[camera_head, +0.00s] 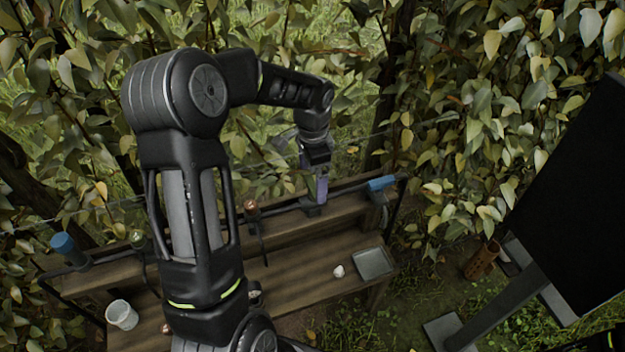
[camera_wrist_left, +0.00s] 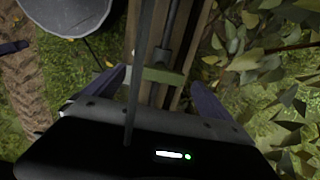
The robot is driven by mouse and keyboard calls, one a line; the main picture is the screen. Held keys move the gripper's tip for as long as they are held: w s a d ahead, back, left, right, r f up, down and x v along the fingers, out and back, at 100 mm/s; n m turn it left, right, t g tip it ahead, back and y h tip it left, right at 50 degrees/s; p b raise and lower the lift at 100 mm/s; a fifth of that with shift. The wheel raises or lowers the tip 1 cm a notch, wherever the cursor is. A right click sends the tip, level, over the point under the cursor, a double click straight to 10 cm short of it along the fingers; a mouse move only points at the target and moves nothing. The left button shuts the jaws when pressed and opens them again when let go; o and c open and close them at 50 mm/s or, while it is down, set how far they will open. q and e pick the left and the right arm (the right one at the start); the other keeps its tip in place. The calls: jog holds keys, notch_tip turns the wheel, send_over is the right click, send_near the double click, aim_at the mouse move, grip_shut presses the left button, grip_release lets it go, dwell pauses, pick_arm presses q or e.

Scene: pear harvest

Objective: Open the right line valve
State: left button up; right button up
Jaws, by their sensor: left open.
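My left gripper (camera_head: 321,186) points down over the bench's back ledge, close to the dark pipe line. Its two bluish fingers are apart in the left wrist view (camera_wrist_left: 158,80). A green bar (camera_wrist_left: 164,76) lies crosswise between the fingertips there, over the dark pipe (camera_wrist_left: 172,35); I cannot tell whether they touch it. It may be the valve handle, but the head view does not show it clearly. A blue cylinder (camera_head: 381,183) sits at the right end of the line, right of my gripper. My right gripper is not in view.
A wooden bench (camera_head: 290,285) carries a white cup (camera_head: 122,314), a small pale object (camera_head: 338,271) and a grey tray (camera_head: 374,263). Another blue cylinder (camera_head: 68,247) is at the left end. Foliage hangs close behind. A large black panel (camera_head: 575,190) stands at right.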

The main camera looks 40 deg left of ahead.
pick_arm(q)
jog(key=shift+f, duration=1)
jog(key=shift+c, duration=0.4)
jog(key=c, duration=1.3)
